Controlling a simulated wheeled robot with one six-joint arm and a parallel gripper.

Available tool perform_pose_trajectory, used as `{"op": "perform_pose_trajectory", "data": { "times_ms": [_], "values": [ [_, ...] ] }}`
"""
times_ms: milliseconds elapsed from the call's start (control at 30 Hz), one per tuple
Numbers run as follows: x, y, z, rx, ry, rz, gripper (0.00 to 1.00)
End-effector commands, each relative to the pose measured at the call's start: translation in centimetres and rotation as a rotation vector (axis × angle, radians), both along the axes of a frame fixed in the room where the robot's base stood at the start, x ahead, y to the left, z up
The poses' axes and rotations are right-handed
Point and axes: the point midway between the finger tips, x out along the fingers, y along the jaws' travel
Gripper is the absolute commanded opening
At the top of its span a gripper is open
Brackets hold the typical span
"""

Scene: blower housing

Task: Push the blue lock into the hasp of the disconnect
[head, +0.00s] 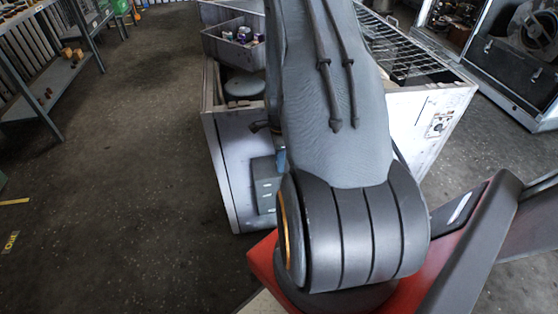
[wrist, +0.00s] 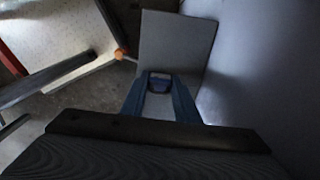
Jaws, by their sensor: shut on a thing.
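The blue lock (wrist: 160,84) is between the fingertips of my gripper (wrist: 158,90) in the wrist view. My gripper is shut on it. The grey box of the disconnect (wrist: 176,38) is just beyond the lock. In the head view the disconnect (head: 265,184) is a small grey-green box on the front of the white housing, partly behind my arm. My arm hides the gripper and the lock there. I cannot make out the hasp, nor tell whether the lock touches it.
The white blower housing (head: 228,160) stands behind my arm, with a grey tray (head: 232,50) of small items on top. A steel shelf (head: 55,75) is at the far left and an open cabinet (head: 540,110) at the right.

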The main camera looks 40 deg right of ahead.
Motion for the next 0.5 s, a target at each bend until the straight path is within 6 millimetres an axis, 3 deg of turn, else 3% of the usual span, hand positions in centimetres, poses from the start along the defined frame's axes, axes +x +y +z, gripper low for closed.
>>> {"op": "perform_pose_trajectory", "data": {
  "times_ms": [300,333,433,500],
  "values": [
    [0.02,-0.01,-0.62,0.000,0.000,0.000,0.13],
    [0.02,-0.01,-0.63,0.000,0.000,0.000,0.29],
    [0.01,-0.02,-0.58,-0.001,-0.001,0.000,0.46],
    [0.01,-0.02,-0.57,-0.001,-0.001,0.000,0.49]
  ]
}}
